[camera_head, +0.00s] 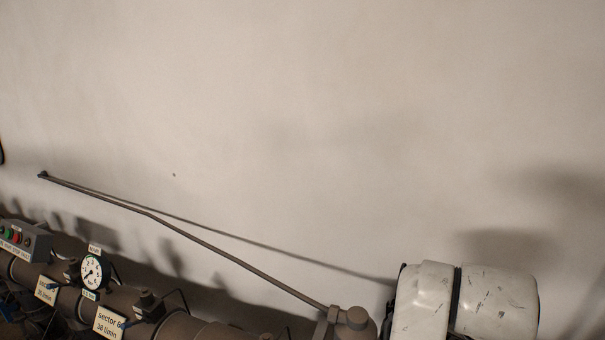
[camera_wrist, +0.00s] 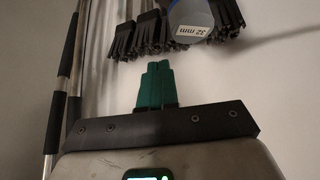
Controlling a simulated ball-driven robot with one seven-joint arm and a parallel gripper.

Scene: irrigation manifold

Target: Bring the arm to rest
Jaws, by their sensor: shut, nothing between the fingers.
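My gripper (camera_wrist: 157,80) shows in the wrist view, with green fingers standing up from a dark cross bar. The fingers are shut together with nothing between them. They point toward brushes with dark bristles (camera_wrist: 142,38) hanging at the top of that view. I see no contact, but the exact gap cannot be told. A white, scuffed link of my arm shows at the lower right of the head view. My gripper is not visible in the head view.
In the wrist view, long poles (camera_wrist: 68,75) stand at the left and a blue-grey piece labelled 32 mm (camera_wrist: 190,18) hangs among the brushes. In the head view, a brown manifold with a gauge (camera_head: 92,272) and a long thin rod (camera_head: 215,250) lie before a bare wall (camera_head: 330,110).

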